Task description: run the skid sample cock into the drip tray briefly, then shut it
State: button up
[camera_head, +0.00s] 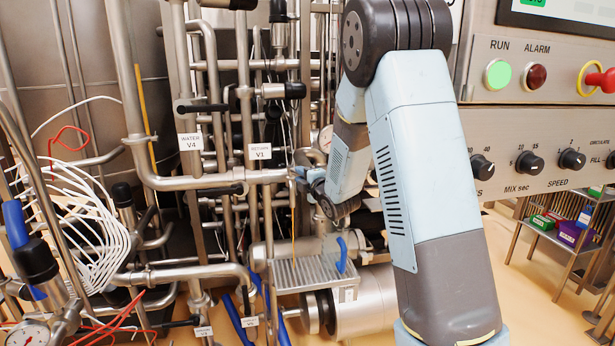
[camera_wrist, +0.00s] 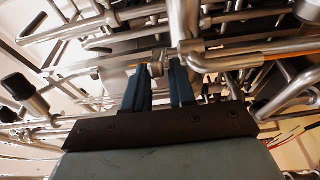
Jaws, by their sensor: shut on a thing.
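In the head view, my gripper (camera_head: 299,173) is at the pipework right of the V1 tag, largely hidden behind my own arm. In the wrist view, the two dark blue fingers of my gripper (camera_wrist: 160,76) are closed on a small silver fitting, taken as the sample cock (camera_wrist: 157,69), beside a vertical pipe. The drip tray (camera_head: 318,287), a silver ribbed shelf, is below my gripper in the head view. A curved blue piece (camera_head: 342,255) stands at its right end.
Steel pipes surround my gripper closely. Black-handled valves tagged V4 (camera_head: 190,141) and V1 (camera_head: 260,151) are at the left. A control panel (camera_head: 540,130) with a lit green RUN button is at the right. White coiled hose (camera_head: 95,225) hangs at the far left.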

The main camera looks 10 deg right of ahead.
jog(key=shift+a+f, duration=0.15)
jog(key=shift+f, duration=0.1)
jog(key=shift+s+a, duration=0.25)
jog(key=shift+a, duration=0.65)
jog(key=shift+w+a, duration=0.1)
jog(key=shift+a, duration=0.65)
grip_shut()
jog(key=shift+r, duration=0.1)
